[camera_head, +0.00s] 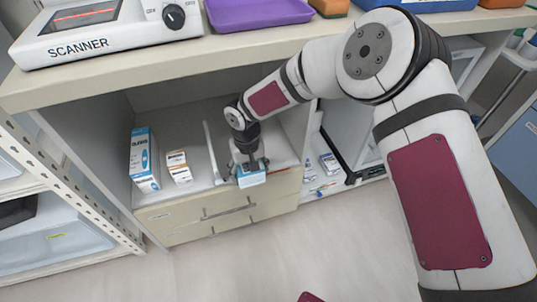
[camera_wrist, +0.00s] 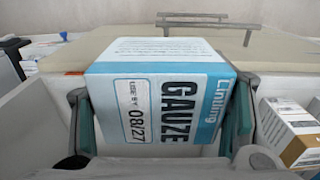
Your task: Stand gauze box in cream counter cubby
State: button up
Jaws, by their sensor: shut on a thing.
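My gripper (camera_head: 249,166) is shut on the gauze box (camera_head: 252,177), a white and light-blue carton. In the wrist view the gauze box (camera_wrist: 160,95) sits between the two fingers (camera_wrist: 160,122), its "GAUZE" label turned sideways. The cream counter's cubby (camera_head: 185,112) is open at the front, above drawers (camera_head: 225,213). A thin upright divider (camera_head: 212,152) stands in it. The gripper and box are right of this divider, near the cubby's front edge. Whether the box touches the cubby floor cannot be told.
Left of the divider stand a tall blue-white box (camera_head: 144,160) and a small white-brown box (camera_head: 179,167), also in the wrist view (camera_wrist: 290,130). The countertop with the scanner (camera_head: 100,35) overhangs the cubby. More small boxes (camera_head: 329,164) lie in the bay to the right.

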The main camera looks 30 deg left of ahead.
jog(key=shift+w+a+f, duration=0.15)
jog(key=shift+a+f, duration=0.1)
jog(key=shift+a, duration=0.05)
jog(key=b, duration=0.5)
send_over(270, 153)
jog(key=s, duration=0.1)
jog(key=shift+s+a+f, duration=0.1)
jog(key=shift+s+f, duration=0.05)
jog(key=shift+f, duration=0.55)
jog(key=shift+w, duration=0.65)
jog(key=shift+f+b, duration=1.1)
jog(key=shift+f, duration=0.6)
jog(key=shift+f, duration=0.2)
jog(key=o, duration=1.3)
jog(key=shift+r, duration=0.1)
